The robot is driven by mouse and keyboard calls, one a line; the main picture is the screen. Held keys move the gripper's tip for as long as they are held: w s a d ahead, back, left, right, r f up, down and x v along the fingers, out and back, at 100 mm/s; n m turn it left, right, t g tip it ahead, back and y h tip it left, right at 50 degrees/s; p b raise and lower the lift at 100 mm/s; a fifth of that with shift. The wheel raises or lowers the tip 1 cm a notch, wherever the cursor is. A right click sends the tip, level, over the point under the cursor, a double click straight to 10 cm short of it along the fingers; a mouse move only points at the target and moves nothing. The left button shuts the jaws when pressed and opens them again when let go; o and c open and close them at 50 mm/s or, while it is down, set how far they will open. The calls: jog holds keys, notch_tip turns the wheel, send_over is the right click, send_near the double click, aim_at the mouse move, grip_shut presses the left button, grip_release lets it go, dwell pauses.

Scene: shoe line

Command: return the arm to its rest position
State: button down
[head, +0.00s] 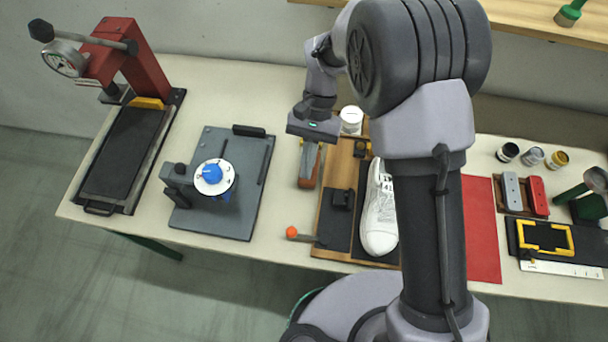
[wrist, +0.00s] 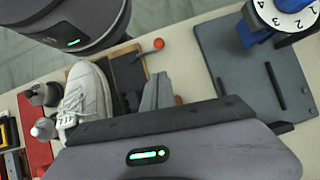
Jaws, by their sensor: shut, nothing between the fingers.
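My gripper (head: 309,160) hangs over the table in the head view, left of the wooden shoe board. Its grey fingers point down, shut and empty. In the wrist view the closed fingers (wrist: 157,92) show beyond the dark edge of the gripper body. My arm's upper links cross the right of the head view and hide part of the table. No rest mark shows in either view.
A white shoe (head: 379,214) lies on the wooden board (head: 332,217). An orange-knobbed lever (head: 292,232) is at its front left. A grey plate with a dial (head: 214,177) and a red press (head: 130,60) stand left. A white jar (head: 351,120) is close behind my gripper.

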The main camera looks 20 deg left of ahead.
jog(key=shift+r, duration=0.1)
dwell(0.3)
jog(key=w+d+r+m+t+y+b, duration=0.1)
jog(key=d+r+m+t+y+b, duration=0.2)
jog(key=d+r+t+b, duration=0.65)
jog(key=s+d+m+t+b, duration=0.1)
jog(key=s+d, duration=0.2)
jog(key=d, duration=0.4)
jog(key=s+d+r+m+t+b, duration=0.1)
jog(key=s+d+t+b, duration=0.1)
jog(key=s+d, duration=0.2)
jog(key=d, duration=0.3)
jog(key=shift+s+d+m, duration=0.15)
jog(key=shift+s+m, duration=0.15)
jog(key=shift+m, duration=0.1)
